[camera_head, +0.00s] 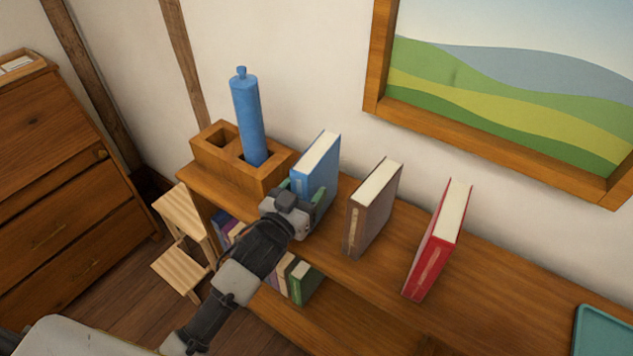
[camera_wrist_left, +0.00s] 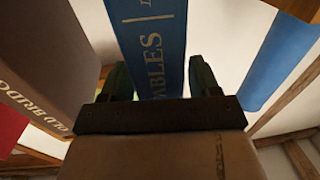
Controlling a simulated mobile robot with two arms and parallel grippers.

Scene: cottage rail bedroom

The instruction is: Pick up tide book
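The blue book (camera_head: 316,172), its spine lettered "...ABLES" in the left wrist view (camera_wrist_left: 150,45), stands upright on the wooden desk, beside the wooden holder. I take it to be the tide book; its full title is out of frame. My left gripper (camera_head: 303,192) is at its spine side, with one green finger along each cover. My right gripper is in neither view.
A brown book (camera_head: 372,210), lettered "OLD BRIDG...", and a red book (camera_head: 437,242) stand to the right. A wooden holder (camera_head: 222,160) with a blue cylinder (camera_head: 248,120) is at the left. A teal tray (camera_head: 603,330) lies at far right. More books (camera_head: 303,283) sit on the lower shelf.

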